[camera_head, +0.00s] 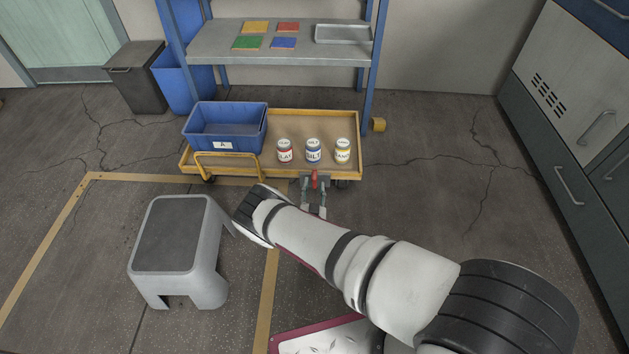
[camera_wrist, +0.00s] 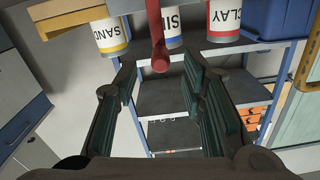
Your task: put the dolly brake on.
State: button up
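The yellow dolly (camera_head: 350,176) stands on the floor below the blue-framed shelf. Its red brake lever (camera_head: 314,179) is at the front edge, right of centre; in the wrist view the lever (camera_wrist: 158,45) hangs down from the top with a rounded end. My gripper (camera_head: 314,197) is at the dolly's front, by the lever. In the wrist view my gripper (camera_wrist: 160,82) has its two green-padded fingers wide apart, one on each side of the lever's end line, with nothing between the pads lower down. I cannot tell whether a finger touches the lever.
The dolly carries a blue bin (camera_head: 224,128) and three labelled cans, clay (camera_head: 284,152), silt (camera_head: 313,151) and sand (camera_head: 343,151). A grey step stool (camera_head: 168,235) stands left of my arm. Cabinets (camera_head: 580,130) line the right.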

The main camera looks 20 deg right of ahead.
aim_at(314, 181)
jog(key=shift+b+x, duration=0.8)
jog(key=shift+x, duration=1.75)
grip_shut()
